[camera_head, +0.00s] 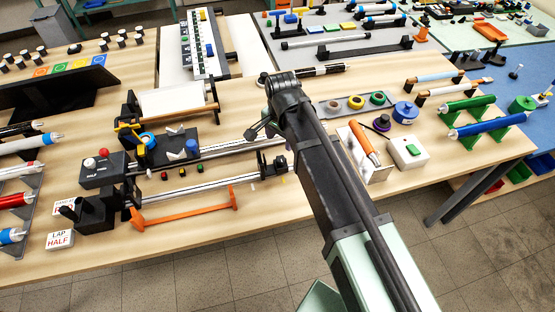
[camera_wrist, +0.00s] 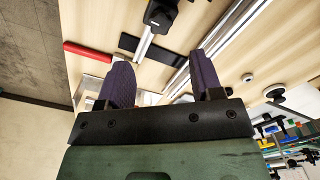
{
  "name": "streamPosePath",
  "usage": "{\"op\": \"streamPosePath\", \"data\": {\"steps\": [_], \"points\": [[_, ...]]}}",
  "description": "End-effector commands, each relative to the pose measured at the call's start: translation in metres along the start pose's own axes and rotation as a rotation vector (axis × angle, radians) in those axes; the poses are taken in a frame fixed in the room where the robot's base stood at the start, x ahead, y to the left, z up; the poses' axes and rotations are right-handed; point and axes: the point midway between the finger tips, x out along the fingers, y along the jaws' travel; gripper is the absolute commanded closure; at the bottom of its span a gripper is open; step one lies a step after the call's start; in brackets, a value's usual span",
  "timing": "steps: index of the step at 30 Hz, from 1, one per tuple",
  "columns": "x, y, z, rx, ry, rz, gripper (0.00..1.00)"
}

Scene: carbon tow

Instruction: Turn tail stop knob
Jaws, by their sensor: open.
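My gripper (camera_head: 259,131) hangs above the middle of the wooden table, beside the right end of the railed winding rig. In the wrist view my gripper (camera_wrist: 161,76) has its two purple-dark fingers well apart with nothing between them. A black block (camera_head: 264,164), which looks like the tail stop, stands at the right end of the metal rails (camera_head: 215,182), below my gripper and apart from it. In the wrist view a black block (camera_wrist: 161,14) sits on a rail beyond the fingertips; I cannot tell if it is the same one. The knob is too small to tell apart.
An orange bar (camera_head: 185,207) lies along the table's front. A white box with a green button (camera_head: 408,151) and an orange-handled tool (camera_head: 364,143) are right of my arm. Small coloured pieces lie between the rails.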

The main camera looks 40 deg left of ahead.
Motion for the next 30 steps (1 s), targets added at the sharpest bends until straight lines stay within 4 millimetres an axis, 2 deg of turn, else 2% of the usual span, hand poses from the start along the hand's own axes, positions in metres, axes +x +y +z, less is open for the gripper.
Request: {"op": "streamPosePath", "data": {"steps": [1,6,9,13,20,30], "points": [[0.021,0.0,0.0,0.0,0.0,0.0,0.4],[0.064,0.0,0.0,-0.001,0.0,0.0,0.4],[0.083,0.0,0.0,-0.001,0.0,0.0,0.4],[0.091,0.0,0.0,-0.001,0.0,0.0,0.4],[0.088,0.0,0.0,-0.001,0.0,0.0,0.4],[0.088,0.0,0.0,-0.001,0.0,0.0,0.9]]}}
